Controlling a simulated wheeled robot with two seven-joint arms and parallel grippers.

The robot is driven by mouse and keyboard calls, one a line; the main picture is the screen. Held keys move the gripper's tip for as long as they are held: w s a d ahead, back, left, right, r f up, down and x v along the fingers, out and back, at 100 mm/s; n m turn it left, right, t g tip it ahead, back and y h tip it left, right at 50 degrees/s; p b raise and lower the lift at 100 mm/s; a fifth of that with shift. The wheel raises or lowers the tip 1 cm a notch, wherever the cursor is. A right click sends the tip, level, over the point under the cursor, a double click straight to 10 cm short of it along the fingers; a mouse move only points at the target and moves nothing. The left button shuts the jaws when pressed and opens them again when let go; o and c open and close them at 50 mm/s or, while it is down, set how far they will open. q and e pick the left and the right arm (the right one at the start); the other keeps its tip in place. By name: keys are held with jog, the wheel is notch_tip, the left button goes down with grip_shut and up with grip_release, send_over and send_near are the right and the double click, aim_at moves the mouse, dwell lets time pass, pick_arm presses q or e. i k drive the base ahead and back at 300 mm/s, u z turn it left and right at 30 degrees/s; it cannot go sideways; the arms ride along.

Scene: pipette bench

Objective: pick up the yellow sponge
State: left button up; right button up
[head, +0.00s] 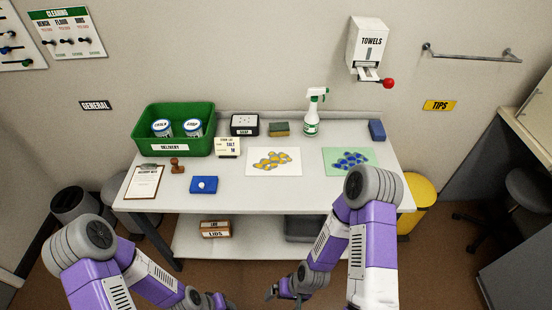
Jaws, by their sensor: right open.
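A small sponge (279,129) lies at the back of the white table, left of the spray bottle. It looks dark green on top with a yellowish-brown part. My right gripper (284,296) is open and empty, low in front of the table and well below and nearer than the sponge. My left gripper (215,302) is low at the bottom edge of the head view, in front of the table, and partly cut off. I cannot see whether its jaws are apart. Neither gripper touches the sponge.
A black box (244,125) and the spray bottle (313,112) flank the sponge. A green delivery bin (173,150) with cans stands at left. Two sheets with yellow (288,169) and blue pieces lie in front. A blue block (377,130) sits at right. The table's front edge lies before my arms.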

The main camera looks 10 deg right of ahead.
aim_at(281, 129)
jog(key=u, duration=1.55)
jog(key=i, duration=1.25)
jog(key=z, duration=3.65)
